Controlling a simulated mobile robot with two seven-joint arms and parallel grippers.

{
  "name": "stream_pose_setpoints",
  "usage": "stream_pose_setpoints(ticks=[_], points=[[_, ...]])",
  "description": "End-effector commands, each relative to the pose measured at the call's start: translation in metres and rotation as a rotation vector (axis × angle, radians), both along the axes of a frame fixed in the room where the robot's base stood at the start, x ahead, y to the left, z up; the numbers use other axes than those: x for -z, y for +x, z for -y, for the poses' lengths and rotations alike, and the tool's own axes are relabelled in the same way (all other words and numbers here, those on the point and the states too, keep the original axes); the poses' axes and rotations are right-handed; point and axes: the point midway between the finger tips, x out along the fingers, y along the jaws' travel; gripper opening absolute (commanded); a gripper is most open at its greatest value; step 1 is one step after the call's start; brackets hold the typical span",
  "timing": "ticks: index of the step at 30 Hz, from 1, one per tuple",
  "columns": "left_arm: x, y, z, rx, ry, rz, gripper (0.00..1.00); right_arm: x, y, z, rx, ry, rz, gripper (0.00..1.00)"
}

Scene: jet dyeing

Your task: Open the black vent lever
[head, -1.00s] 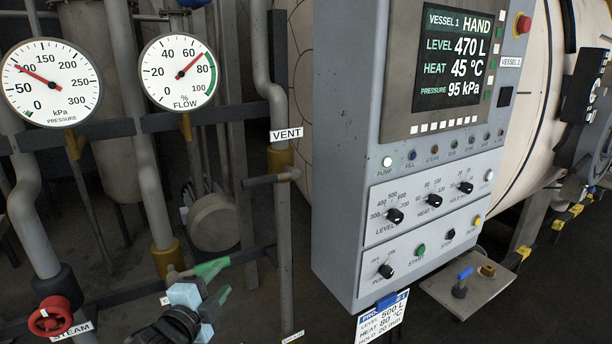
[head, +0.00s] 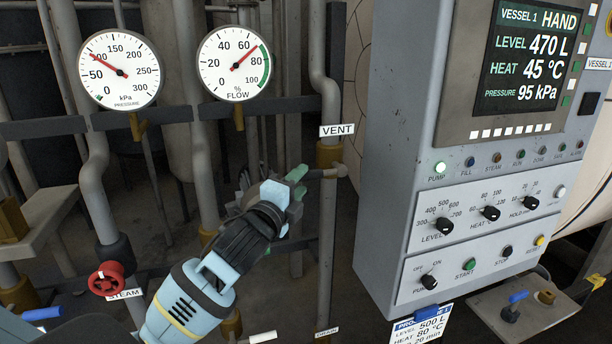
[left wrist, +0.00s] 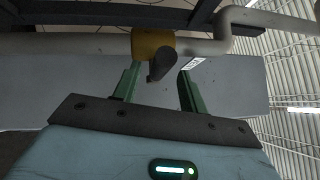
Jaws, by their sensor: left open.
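The vent lever (head: 326,173) is a dark grey bar on the brass vent valve (head: 328,154), under the VENT label (head: 337,130). It points left in the head view. My left gripper (head: 300,182) is open, with its green fingers close to the lever's left end. In the left wrist view, the lever (left wrist: 161,66) sticks out from the brass valve toward the camera. Its end lies between the lines of the two open fingers (left wrist: 156,88), near their tips. I cannot tell whether a finger touches it. My right gripper is not in view.
The grey control panel (head: 400,170) stands close to the right of the vent pipe. Pressure (head: 119,70) and flow (head: 234,64) gauges hang at upper left. A red steam handwheel (head: 109,279) is at lower left. A drain label (head: 326,333) is below the vent pipe.

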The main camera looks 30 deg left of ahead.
Motion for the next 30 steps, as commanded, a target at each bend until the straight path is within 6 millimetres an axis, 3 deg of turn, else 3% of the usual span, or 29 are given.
stream_pose_setpoints(ticks=[9,20,30], points=[[-0.005,0.032,-0.002,0.000,-0.001,0.001,0.42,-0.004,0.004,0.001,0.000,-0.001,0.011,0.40],[-0.005,0.037,-0.002,0.001,-0.001,-0.001,0.42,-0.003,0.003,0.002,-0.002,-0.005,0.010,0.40],[-0.005,0.037,-0.002,0.001,-0.001,-0.001,0.00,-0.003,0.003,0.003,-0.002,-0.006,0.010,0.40]])
